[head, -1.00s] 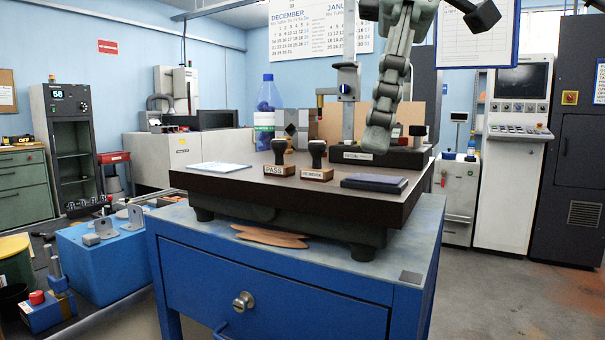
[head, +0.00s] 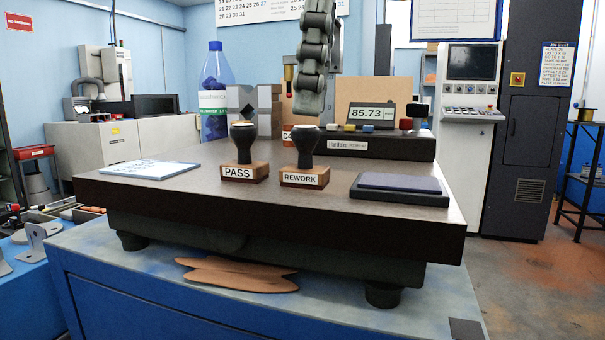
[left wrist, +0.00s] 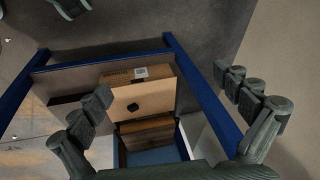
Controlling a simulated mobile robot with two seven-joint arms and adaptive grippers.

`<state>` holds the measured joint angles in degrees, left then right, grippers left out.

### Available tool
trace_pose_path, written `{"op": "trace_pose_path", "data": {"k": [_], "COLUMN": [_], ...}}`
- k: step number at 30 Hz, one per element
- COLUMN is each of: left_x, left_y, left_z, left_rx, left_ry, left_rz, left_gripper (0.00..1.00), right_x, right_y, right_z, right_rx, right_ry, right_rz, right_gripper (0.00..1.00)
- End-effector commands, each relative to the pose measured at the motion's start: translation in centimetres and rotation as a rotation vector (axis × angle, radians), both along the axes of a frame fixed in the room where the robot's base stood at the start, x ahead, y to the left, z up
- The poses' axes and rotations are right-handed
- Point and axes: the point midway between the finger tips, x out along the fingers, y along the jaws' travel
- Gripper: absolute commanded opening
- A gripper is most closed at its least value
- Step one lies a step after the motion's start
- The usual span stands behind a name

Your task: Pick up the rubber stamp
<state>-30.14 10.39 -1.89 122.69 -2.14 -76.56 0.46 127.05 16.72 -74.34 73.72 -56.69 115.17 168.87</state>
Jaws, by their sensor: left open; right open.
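Two rubber stamps with dark knobs and wooden blocks stand upright on the dark surface plate (head: 120,188). The stamp labelled PASS (head: 245,155) is left of the one labelled REWORK (head: 305,160). My right gripper (head: 308,108) hangs from above, pointing down, just above the REWORK stamp's knob in the picture. It is seen edge-on and holds nothing visible; I cannot tell its depth relative to the stamp. My left gripper (left wrist: 168,120) is open and empty in the left wrist view, with its fingers wide apart. No stamp shows in that view.
A dark pad (head: 400,188) lies right of the stamps. A hardness tester (head: 372,142) reading 85.73 stands behind. A paper (head: 150,169) lies at left; a bottle (head: 214,105) and grey blocks (head: 258,112) stand at back. Cardboard boxes (left wrist: 140,98) sit inside a blue frame (left wrist: 205,90).

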Motion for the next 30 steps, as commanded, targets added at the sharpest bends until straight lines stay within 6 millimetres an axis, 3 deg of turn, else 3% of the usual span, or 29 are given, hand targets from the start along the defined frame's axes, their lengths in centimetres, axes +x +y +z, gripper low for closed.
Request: {"op": "trace_pose_path", "data": {"k": [9, 18, 30], "left_x": [-0.2, -0.3, -0.3], "left_y": [0.1, 0.1, 0.1], "left_z": [1.2, 1.4, 1.3], "left_rx": [0.007, 0.008, 0.008], "left_ry": [-0.005, -0.004, -0.004], "left_rz": [0.001, 0.002, 0.002], "left_gripper": [1.00, 1.00, 1.00], "right_x": [0.1, 0.1, 0.1], "right_y": [0.5, 0.6, 0.6], "right_z": [-4.4, -4.8, -4.8], "right_rx": [0.000, 0.001, 0.001], "right_ry": [0.000, 0.000, 0.000], "right_rz": [0.000, -0.001, -0.001], "right_gripper": [0.47, 0.47, 0.00]}}
